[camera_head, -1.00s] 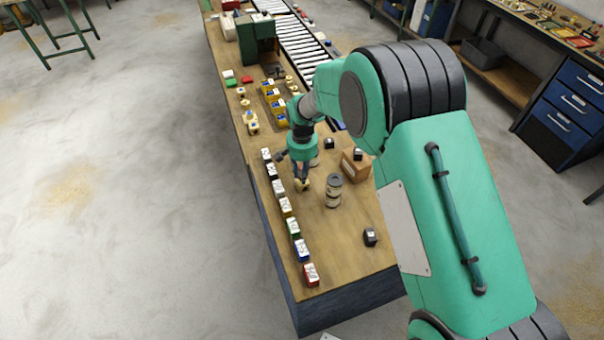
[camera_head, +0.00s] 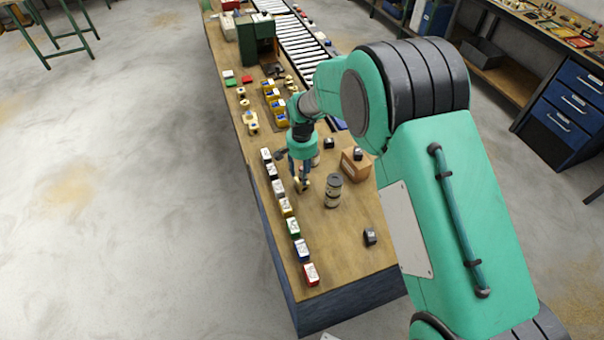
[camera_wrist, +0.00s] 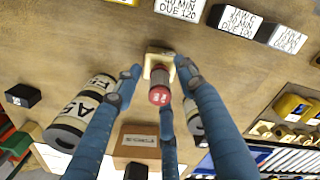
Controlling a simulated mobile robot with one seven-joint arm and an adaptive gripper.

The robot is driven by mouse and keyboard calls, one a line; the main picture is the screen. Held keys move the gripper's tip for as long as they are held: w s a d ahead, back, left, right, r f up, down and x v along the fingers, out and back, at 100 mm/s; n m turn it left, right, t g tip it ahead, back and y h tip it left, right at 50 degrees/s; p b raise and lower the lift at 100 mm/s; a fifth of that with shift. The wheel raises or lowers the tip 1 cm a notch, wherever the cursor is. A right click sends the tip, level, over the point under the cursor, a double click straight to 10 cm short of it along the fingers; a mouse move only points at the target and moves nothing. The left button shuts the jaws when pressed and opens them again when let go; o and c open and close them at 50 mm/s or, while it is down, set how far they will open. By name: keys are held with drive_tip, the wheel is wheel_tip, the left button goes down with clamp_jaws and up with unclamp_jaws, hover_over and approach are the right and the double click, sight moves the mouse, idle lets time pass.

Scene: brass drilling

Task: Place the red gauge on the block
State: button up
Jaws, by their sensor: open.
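The red gauge (camera_wrist: 159,96) is a short red cylinder with a grey upper part, seen end-on in the wrist view. It stands against the pale brass block (camera_wrist: 152,58), which sits on the bench top. The gauge appears to rest on the block, but the contact is partly hidden. My gripper (camera_wrist: 160,82) has its blue fingers spread around the gauge and block, with gaps beside the gauge. In the head view my gripper (camera_head: 300,180) is low over the bench, and the block (camera_head: 303,187) shows small and partly covered by the fingers.
A row of labelled boxes (camera_head: 287,207) runs along the bench's left edge. A striped canister (camera_head: 333,191) and a cardboard box (camera_head: 355,164) stand close to the right of my gripper. Yellow bins (camera_head: 275,101) lie farther back. The front of the bench (camera_head: 338,252) is mostly clear.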

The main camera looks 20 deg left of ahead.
sight(302, 168)
wheel_tip(302, 168, up, 11)
drive_tip(key=shift+r, duration=0.15)
idle(0.4)
idle(0.5)
